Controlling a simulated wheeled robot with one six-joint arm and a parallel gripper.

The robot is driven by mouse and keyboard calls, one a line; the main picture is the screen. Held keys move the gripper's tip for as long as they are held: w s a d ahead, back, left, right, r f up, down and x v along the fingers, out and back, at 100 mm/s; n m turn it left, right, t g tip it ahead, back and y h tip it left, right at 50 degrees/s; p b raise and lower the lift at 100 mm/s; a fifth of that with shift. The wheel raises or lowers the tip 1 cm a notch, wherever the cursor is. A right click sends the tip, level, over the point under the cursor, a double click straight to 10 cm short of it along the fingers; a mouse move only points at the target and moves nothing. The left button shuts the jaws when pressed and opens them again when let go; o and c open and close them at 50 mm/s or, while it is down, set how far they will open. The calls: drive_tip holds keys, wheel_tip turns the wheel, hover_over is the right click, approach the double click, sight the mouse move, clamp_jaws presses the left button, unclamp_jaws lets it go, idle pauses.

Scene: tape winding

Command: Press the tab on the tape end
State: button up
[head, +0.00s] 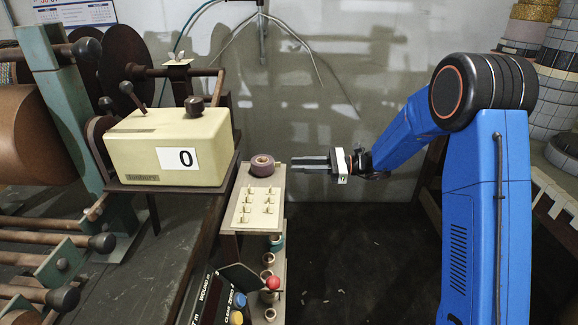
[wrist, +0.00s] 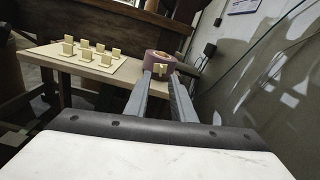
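A purple roll of tape (head: 262,166) lies flat at the far end of a pale narrow board (head: 239,221). In the wrist view the roll (wrist: 154,58) shows a small cream tab (wrist: 160,69) on the side facing me. My gripper (head: 293,163) points left at the roll, with a small gap between its fingertips and the roll. In the wrist view its two long grey fingers (wrist: 162,74) are apart and empty, and the tab shows in the gap between their tips. The tab cannot be made out in the head view.
Several cream tabs (head: 257,208) stand on a plate on the board, nearer than the roll. A cream counter box (head: 160,150) reading 0 stands to the left. A grey wall (head: 330,110) is behind; open floor lies right of the board.

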drive_tip(key=d, duration=1.2)
drive_tip(key=s+d+r+n+h, duration=0.1)
drive_tip(key=s+r+n+h, duration=0.15)
drive_tip(key=s, duration=0.55)
drive_tip(key=s+d+r+n+g+h, duration=0.1)
drive_tip(key=s+d+n+h, duration=0.15)
drive_tip(key=s, duration=0.45)
drive_tip(key=s+r+n+h, duration=0.2)
drive_tip(key=s+n+h, duration=0.15)
drive_tip(key=s, duration=0.45)
drive_tip(key=s+d+f+n+t+h, duration=0.1)
drive_tip(key=s+d+n+t+h, duration=0.5)
drive_tip(key=s+d, duration=1)
drive_tip(key=shift+s+d+f+n+t+h, duration=0.2)
drive_tip(key=shift+s+n+t+h, duration=0.3)
drive_tip(key=shift+s+h, duration=0.85)
drive_tip(key=shift+w+h, duration=0.3)
